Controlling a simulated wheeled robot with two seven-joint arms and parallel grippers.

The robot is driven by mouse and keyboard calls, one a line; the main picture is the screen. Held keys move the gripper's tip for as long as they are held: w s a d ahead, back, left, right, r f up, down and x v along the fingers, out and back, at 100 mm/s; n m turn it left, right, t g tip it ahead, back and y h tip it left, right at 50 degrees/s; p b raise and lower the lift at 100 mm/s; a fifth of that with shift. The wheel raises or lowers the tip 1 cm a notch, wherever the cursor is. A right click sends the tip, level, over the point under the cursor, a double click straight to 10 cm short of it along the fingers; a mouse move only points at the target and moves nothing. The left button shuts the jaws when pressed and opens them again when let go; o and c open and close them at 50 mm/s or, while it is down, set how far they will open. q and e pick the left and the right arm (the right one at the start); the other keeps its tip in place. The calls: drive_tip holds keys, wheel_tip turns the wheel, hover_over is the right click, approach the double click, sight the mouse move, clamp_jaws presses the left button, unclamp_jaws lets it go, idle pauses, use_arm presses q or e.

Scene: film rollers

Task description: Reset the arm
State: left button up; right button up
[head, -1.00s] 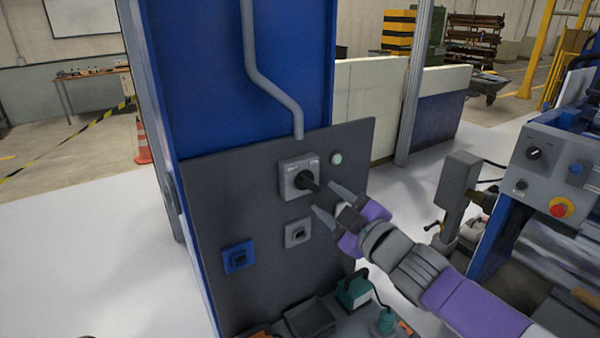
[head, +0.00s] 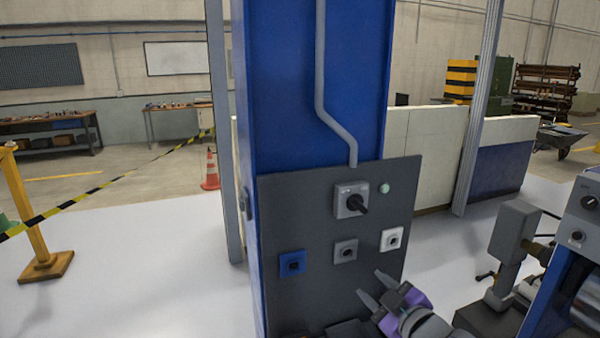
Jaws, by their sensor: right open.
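My right gripper (head: 373,288) is in the lower middle of the head view, its two grey fingers apart with nothing between them. It is in front of the dark grey panel (head: 310,220), below the switches. The rotary switch (head: 351,201) with a black handle is above the gripper and apart from it. My left gripper is not in view. Most of my right arm is cut off by the bottom edge.
The panel also bears a blue socket (head: 292,263), a grey socket (head: 346,251), a white socket (head: 391,239) and a pale green button (head: 384,188). A grey machine (head: 583,215) stands at the right. White floor (head: 150,270) is clear at left.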

drive_tip(key=s+a+f+m+g, duration=0.1)
drive_tip(key=f+m+g, duration=0.1)
drive_tip(key=f, duration=0.8)
drive_tip(key=s+a+f+m+g+h, duration=0.1)
drive_tip(key=f+m+g, duration=0.2)
drive_tip(key=f, duration=0.8)
drive_tip(key=s+a+f+m+g, duration=0.1)
drive_tip(key=s+f+m+g, duration=0.1)
drive_tip(key=f, duration=0.8)
drive_tip(key=s+a+f+m+g, duration=0.2)
drive_tip(key=s+f+m+g, duration=0.4)
drive_tip(key=s+f, duration=1.4)
drive_tip(key=shift+s+a+f+m+g+h, duration=0.35)
drive_tip(key=shift+s+g, duration=0.2)
drive_tip(key=shift+g, duration=0.25)
